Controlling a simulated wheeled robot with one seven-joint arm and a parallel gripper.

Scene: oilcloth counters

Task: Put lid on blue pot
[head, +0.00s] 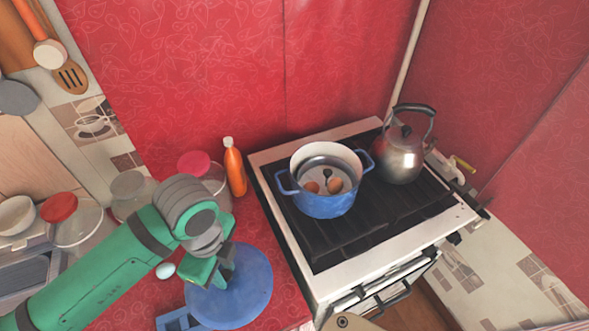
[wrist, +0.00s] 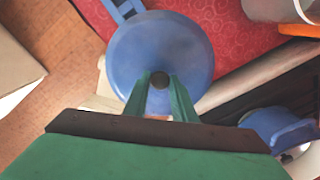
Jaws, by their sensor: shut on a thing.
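The blue lid (head: 247,284) is a round disc over the left counter's front part in the head view. It also shows in the wrist view (wrist: 160,40), with a dark knob at its middle. My gripper (head: 226,276) is shut on that knob; its green fingers lie on either side of it in the wrist view (wrist: 159,82). I cannot tell whether the lid touches the counter. The blue pot (head: 325,204) stands open on the stove, right of and beyond the lid, with brown egg-like things inside. Part of the pot shows at lower right in the wrist view (wrist: 278,126).
A steel kettle (head: 399,157) stands on the stove (head: 375,228) right of the pot. An orange bottle (head: 235,170) and lidded jars stand at the back of the counter. A blue slotted object (head: 178,321) lies by the lid. A white egg-like thing (head: 165,270) lies near my arm.

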